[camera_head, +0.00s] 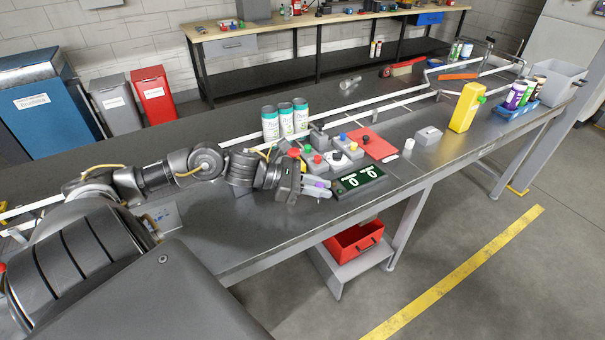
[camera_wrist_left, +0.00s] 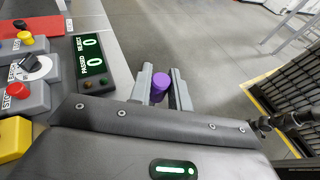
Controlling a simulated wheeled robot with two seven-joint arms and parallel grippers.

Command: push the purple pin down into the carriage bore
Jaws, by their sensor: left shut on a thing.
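My left gripper (camera_head: 322,187) is low over the workbench, just left of the counter display. In the left wrist view its two grey fingers (camera_wrist_left: 165,90) are shut on the purple pin (camera_wrist_left: 159,84), a short purple cylinder whose rounded end shows between them. In the head view only a small purple patch of the pin shows at the fingers. I cannot make out the carriage or its bore in either view. My right gripper is not in view.
The display (camera_head: 359,182) reads 0 and 0; it also shows in the left wrist view (camera_wrist_left: 91,62). Control boxes with coloured buttons (camera_head: 337,157) stand behind my gripper. Three green-white cans (camera_head: 286,121) stand behind them. A yellow bottle (camera_head: 466,107) is farther right. The bench's front edge is close.

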